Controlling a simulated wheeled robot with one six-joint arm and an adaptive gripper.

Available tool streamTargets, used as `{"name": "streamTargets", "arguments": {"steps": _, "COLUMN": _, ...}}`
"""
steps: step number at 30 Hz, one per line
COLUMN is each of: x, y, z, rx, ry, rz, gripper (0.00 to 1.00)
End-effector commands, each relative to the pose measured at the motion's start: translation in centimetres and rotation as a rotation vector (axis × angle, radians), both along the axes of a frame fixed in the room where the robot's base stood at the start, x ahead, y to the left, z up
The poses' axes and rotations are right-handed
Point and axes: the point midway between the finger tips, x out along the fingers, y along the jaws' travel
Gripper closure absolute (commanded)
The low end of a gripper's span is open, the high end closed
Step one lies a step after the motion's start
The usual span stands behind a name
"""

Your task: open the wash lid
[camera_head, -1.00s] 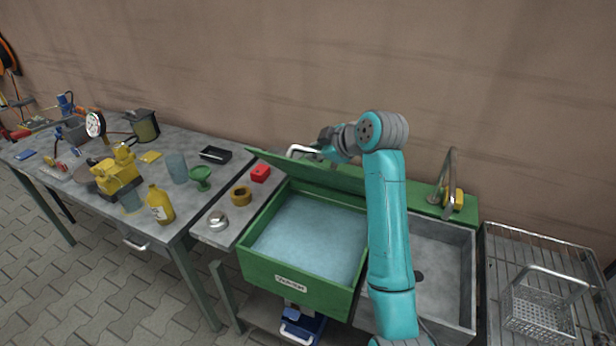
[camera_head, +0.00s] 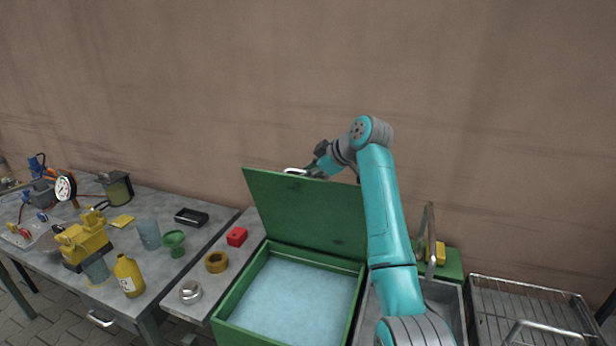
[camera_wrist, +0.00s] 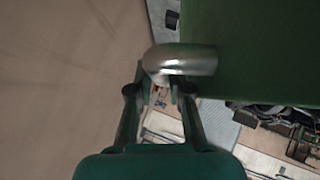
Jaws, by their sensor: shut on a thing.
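The wash lid (camera_head: 305,214) is a green panel hinged along the back of the green wash tub (camera_head: 236,310). It stands raised steeply, and the bluish liquid in the tub is uncovered. A metal handle (camera_head: 294,171) is at the lid's top edge. My gripper (camera_head: 312,172) is at that handle. In the wrist view, my gripper (camera_wrist: 158,88) is shut on the handle (camera_wrist: 182,60), with the green lid (camera_wrist: 255,50) to the right. The exact finger contact is partly hidden behind the handle.
A side shelf (camera_head: 208,289) left of the tub holds a red block (camera_head: 237,236), a brass ring (camera_head: 216,262) and a metal part (camera_head: 190,291). A sink with a tap (camera_head: 430,240) and a wire rack (camera_head: 530,310) are on the right. The wall is close behind.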

Motion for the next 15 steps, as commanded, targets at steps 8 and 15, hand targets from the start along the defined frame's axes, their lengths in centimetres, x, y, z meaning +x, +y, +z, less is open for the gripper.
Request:
{"name": "streamTargets", "arguments": {"steps": 8, "x": 0.08, "y": 0.01, "z": 0.02, "rx": 0.000, "ry": -0.002, "rz": 0.000, "gripper": 1.00}}
{"name": "streamTargets", "arguments": {"steps": 15, "x": 0.06, "y": 0.02, "z": 0.02, "rx": 0.000, "ry": -0.002, "rz": 0.000, "gripper": 0.71}}
